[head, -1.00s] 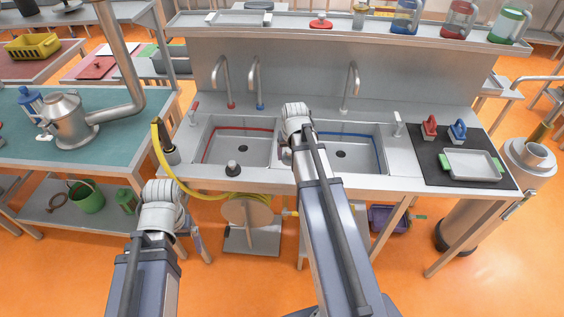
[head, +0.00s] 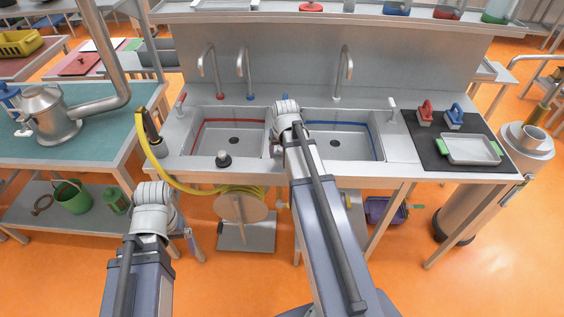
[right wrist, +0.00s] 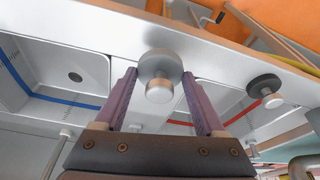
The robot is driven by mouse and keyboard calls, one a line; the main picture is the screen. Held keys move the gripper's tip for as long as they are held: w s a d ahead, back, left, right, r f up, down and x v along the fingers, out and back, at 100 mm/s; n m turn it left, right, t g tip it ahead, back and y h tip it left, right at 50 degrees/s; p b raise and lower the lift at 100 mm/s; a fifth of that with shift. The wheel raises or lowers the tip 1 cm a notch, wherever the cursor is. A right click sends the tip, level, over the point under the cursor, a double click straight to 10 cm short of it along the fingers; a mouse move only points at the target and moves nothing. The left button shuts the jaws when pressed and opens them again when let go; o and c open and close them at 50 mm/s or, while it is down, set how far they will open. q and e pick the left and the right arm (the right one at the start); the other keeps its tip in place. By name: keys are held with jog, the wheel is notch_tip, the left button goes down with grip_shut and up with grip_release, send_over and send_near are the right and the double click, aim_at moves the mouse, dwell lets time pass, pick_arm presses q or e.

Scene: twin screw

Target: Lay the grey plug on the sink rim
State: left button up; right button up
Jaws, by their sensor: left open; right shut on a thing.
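The grey plug (right wrist: 160,65), a disc with a pale metal knob, sits between the two purple fingers of my right gripper (right wrist: 160,80). The gripper is shut on its disc. In the right wrist view the plug appears over the sink's front rim (right wrist: 110,32), close to the strip between the basins. I cannot tell whether it touches the rim. In the head view my own right wrist hides the plug and most of the right gripper (head: 281,152). My left gripper (head: 190,242) is low in front of the bench, left of the hose reel, open and empty.
A black plug (head: 223,159) stands on the front rim by the red-lined basin (head: 238,132); it also shows in the right wrist view (right wrist: 265,84). The blue-lined basin (head: 345,142) is to the right. A yellow hose (head: 150,155) hangs over the left corner.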

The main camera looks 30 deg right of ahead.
aim_at(282, 157)
jog(key=shift+f+b, duration=1.7)
jog(key=shift+f, duration=0.1)
jog(key=shift+f, duration=0.2)
jog(key=o, duration=1.4)
jog(key=shift+c, duration=0.2)
jog(key=shift+r, duration=0.15)
jog(key=p+v, duration=1.1)
jog(key=v, duration=0.1)
jog(key=shift+p, duration=0.3)
